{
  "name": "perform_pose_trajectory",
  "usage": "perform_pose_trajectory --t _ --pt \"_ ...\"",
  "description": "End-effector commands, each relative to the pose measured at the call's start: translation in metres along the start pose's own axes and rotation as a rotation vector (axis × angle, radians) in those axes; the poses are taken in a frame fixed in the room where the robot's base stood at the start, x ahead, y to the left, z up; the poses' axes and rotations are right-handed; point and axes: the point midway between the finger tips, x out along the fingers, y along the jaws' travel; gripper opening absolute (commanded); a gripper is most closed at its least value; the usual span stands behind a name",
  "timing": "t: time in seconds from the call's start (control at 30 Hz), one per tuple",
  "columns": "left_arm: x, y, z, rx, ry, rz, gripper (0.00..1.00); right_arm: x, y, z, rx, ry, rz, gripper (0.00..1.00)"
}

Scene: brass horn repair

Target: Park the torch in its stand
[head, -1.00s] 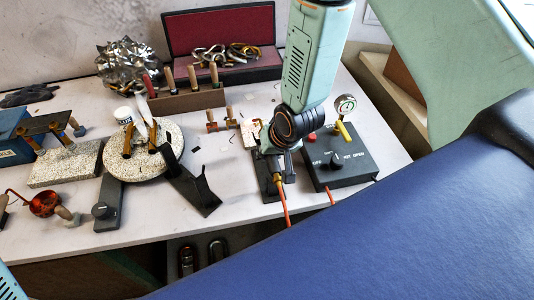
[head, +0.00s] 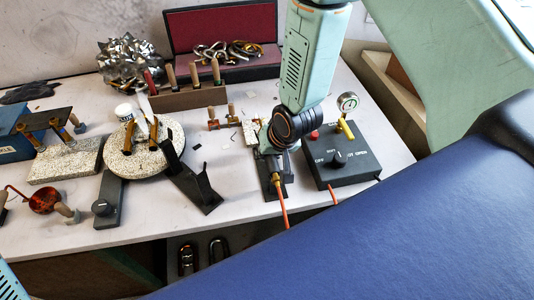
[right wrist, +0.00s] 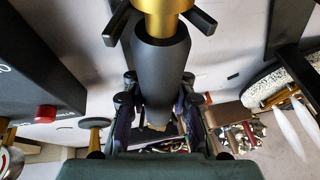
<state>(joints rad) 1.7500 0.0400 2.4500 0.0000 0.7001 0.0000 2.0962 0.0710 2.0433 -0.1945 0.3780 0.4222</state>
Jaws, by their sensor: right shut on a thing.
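My right gripper (right wrist: 157,112) is shut on the torch (right wrist: 160,65); in the right wrist view the fingers sit on both sides of its dark grey, tapering body. A brass collar shows at the torch's near end. In the head view my right wrist hides most of the torch; its brass end (head: 276,178) and orange hose (head: 283,207) show below. A black stand (head: 271,192) is under it on the bench. Dark prongs (right wrist: 201,21) flank the brass collar in the right wrist view. I cannot tell whether the torch rests in them. My left gripper is out of view.
A black control box (head: 345,172) with a knob, red button and gauge (head: 347,102) stands close right of the stand. A black angled bracket (head: 207,192) lies to the left, beside a round speckled slab (head: 117,168). A tool rack (head: 188,98) is behind.

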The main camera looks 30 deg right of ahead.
Motion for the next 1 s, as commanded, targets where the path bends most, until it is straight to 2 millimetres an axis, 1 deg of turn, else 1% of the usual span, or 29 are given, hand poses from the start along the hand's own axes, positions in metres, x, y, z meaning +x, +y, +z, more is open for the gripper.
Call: perform_pose_trajectory --t 0.27,0.3,0.6,0.7,0.9,1.0 --pt "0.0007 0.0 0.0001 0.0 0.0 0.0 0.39 0.0012 -0.0006 0.0 -0.004 0.0 -0.001 0.0" --pt "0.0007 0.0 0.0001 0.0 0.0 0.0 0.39 0.0012 -0.0006 0.0 -0.004 0.001 -0.001 0.2" --pt "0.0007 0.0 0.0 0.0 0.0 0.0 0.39 0.0011 -0.0005 0.0001 -0.003 0.0 -0.001 0.46" --pt "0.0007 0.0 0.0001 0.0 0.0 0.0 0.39 0.0011 -0.0005 0.0002 -0.003 0.0 -0.001 0.52" --pt "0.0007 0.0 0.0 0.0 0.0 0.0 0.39 0.0013 -0.0002 0.0009 -0.003 -0.002 0.0 0.53" --pt "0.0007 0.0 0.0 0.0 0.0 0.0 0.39 0.0013 -0.0002 0.0009 -0.003 -0.001 0.0 0.61"
